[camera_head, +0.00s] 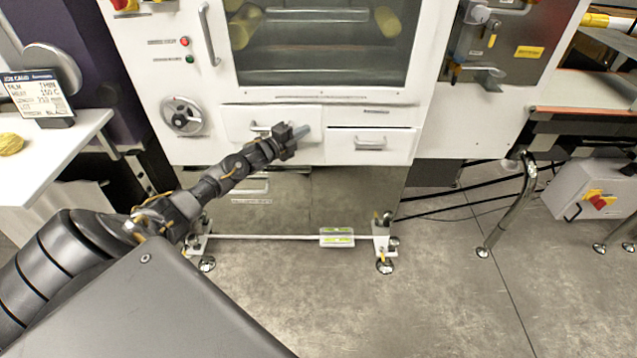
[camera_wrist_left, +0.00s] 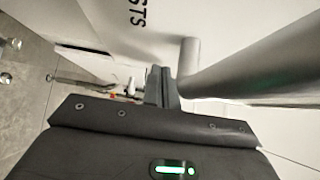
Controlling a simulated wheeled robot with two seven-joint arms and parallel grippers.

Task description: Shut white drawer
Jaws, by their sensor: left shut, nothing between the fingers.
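A white drawer front (camera_head: 238,124) with a bar handle sits on the left of the white machine, below its window. A second white drawer front (camera_head: 345,151) with its own handle (camera_head: 370,142) sits to the right and lower, with a dark line along its top edge. I cannot tell how far either is out. My left gripper (camera_head: 303,131) is shut and empty in front of the left drawer, right of its handle. In the left wrist view, its closed fingers (camera_wrist_left: 161,86) are beside a thick grey bar (camera_wrist_left: 265,58); contact is unclear. My right gripper is out of view.
A grey-fronted lower section (camera_head: 330,195) with a handle at left is under the drawers. A handwheel (camera_head: 184,115) and a tall door handle (camera_head: 208,34) are at left. A white side table (camera_head: 60,150) stands far left. The floor in front is clear.

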